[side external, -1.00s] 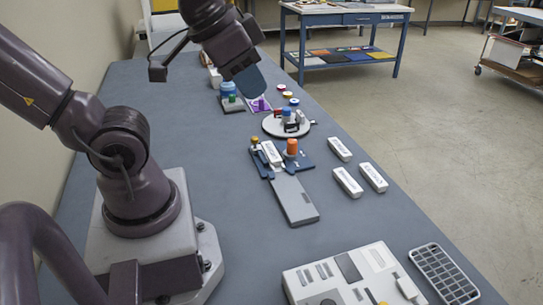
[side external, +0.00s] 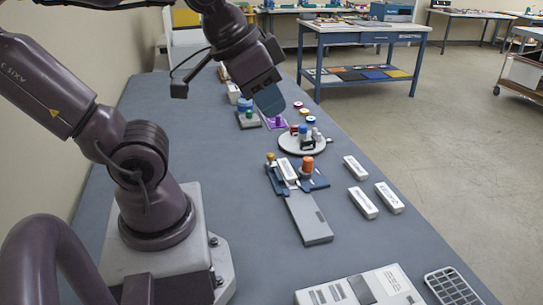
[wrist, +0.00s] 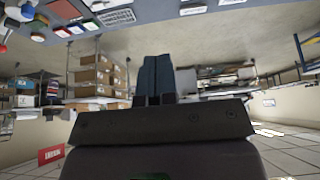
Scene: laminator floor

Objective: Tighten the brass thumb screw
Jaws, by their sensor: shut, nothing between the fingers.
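A small brass-coloured knob (side external: 270,157), which looks like the thumb screw, stands at the left back corner of a dark blue fixture (side external: 318,180) on the bench. A white labelled block (side external: 287,170) sits on the fixture beside it, and an orange-topped knob (side external: 307,164) stands to the right. My gripper (side external: 270,101) is above the bench, behind the fixture and apart from the knob. Its blue fingers (wrist: 157,78) are together in the wrist view, with nothing between them. The wrist view does not show the brass knob clearly.
A round stand (side external: 302,145) with small coloured parts is just behind the fixture. A grey plate (side external: 309,219) extends in front. Several loose white blocks (side external: 362,203) lie to the right. A white panel (side external: 385,286) and a grid tray (side external: 453,287) are at the front.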

